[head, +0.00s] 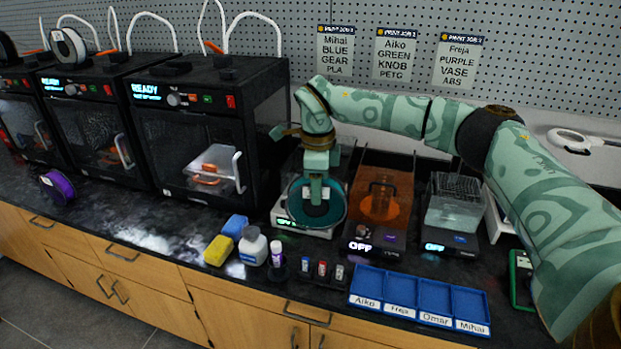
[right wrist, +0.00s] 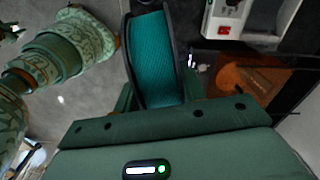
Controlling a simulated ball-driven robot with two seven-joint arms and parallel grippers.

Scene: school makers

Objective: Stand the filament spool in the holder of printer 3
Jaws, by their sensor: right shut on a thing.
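My right gripper (head: 317,188) is shut on a teal filament spool (head: 332,205) with dark flanges. The spool is upright and hides much of the leftmost device in the row of powered-off units. In the right wrist view its wound teal filament (right wrist: 157,60) shows between the flanges. Three black printers stand at the left; the rightmost one (head: 262,115) shows READY. I cannot read a printer number or make out an empty holder clearly. A black-and-white spool (head: 68,46) stands on top of the middle printer.
A purple spool (head: 57,187) is on the bench before the printers. An orange-covered unit (head: 384,197) stands right of the spool.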

